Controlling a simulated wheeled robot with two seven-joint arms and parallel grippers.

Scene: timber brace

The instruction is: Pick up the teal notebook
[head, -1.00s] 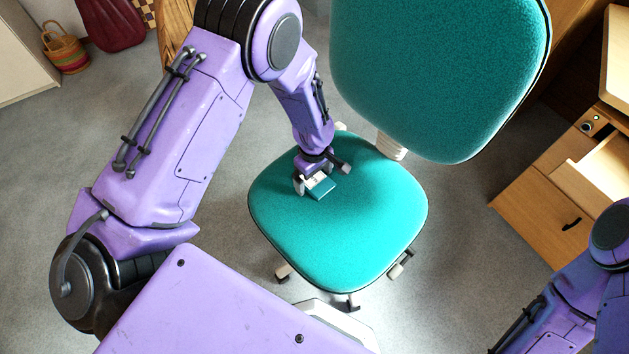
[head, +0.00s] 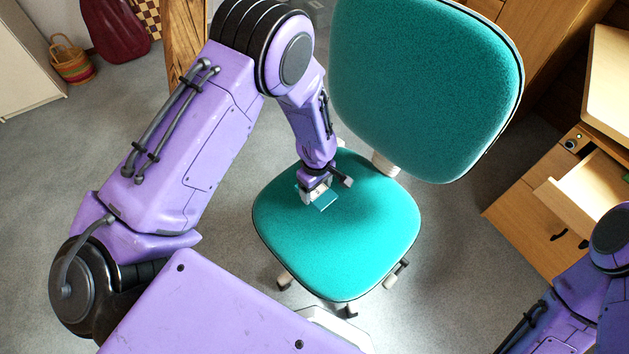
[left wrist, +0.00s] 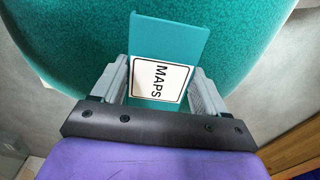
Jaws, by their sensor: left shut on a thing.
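The teal notebook (head: 323,203) is on or just above the seat of a teal office chair (head: 375,235). I cannot tell whether it touches the seat. My left gripper (head: 318,190) is over it and shut on it, hiding part of it in the head view. In the left wrist view, the notebook (left wrist: 168,38) lies between the two grey fingers, with a white label reading MAPS facing the camera. My right arm shows at the lower right of the head view, but its gripper is out of the picture.
The chair's backrest (head: 430,90) rises close behind the left gripper. A wooden drawer unit (head: 535,225) with an open drawer (head: 590,190) stands at the right. A striped basket (head: 72,65) and a dark red bag (head: 117,30) are at the far left. Grey floor surrounds the chair.

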